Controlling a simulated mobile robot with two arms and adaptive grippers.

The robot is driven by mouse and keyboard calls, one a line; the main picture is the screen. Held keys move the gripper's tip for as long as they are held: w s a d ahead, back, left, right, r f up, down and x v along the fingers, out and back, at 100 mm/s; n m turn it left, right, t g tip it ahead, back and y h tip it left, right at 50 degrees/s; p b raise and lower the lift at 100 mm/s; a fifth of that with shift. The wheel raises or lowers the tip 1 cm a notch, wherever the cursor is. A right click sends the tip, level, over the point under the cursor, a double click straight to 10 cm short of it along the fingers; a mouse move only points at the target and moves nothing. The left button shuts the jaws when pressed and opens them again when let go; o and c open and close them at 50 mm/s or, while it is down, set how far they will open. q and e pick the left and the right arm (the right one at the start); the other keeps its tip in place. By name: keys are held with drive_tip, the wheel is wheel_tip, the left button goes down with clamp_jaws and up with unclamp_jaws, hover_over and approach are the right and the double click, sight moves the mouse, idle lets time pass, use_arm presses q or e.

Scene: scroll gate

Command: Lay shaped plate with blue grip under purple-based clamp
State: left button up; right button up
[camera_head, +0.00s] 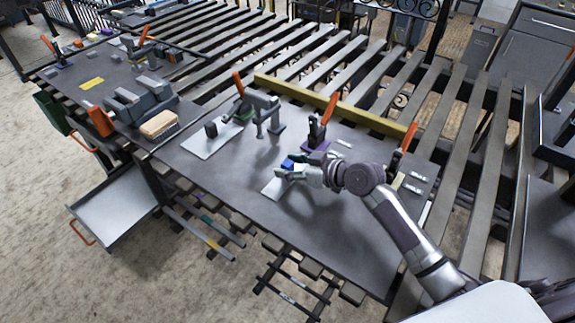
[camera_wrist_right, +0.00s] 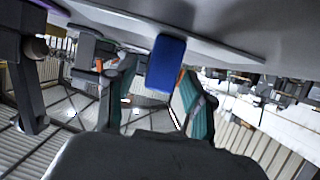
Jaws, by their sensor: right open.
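A pale plate (camera_head: 271,188) with a blue grip (camera_head: 288,164) lies on the dark table, in front of the purple-based clamp. The clamp has a purple base (camera_head: 317,146) and an orange handle (camera_head: 329,108) standing up. My right gripper (camera_head: 292,172) is at the blue grip. In the right wrist view the blue grip (camera_wrist_right: 166,64) stands between the two spread, green-padded fingers (camera_wrist_right: 155,97), with gaps at its sides. The gripper is open. My arm and gripper hide part of the plate. My left gripper is not in view.
A green-based clamp (camera_head: 262,107) stands to the left, with another pale plate (camera_head: 208,143) bearing a dark grip beside it. A yellow bar (camera_head: 312,97) runs along the table's back edge. Another orange handle (camera_head: 408,138) stands at right. The table front (camera_head: 320,237) is clear.

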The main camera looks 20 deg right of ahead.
sight(292, 167)
drive_tip(key=b+v, duration=0.1)
drive_tip(key=v, duration=0.4)
drive_tip(key=shift+s+d, duration=0.25)
drive_tip(key=shift+s, duration=0.1)
drive_tip(key=shift+s+d+r, duration=0.25)
drive_tip(key=shift+s, duration=0.1)
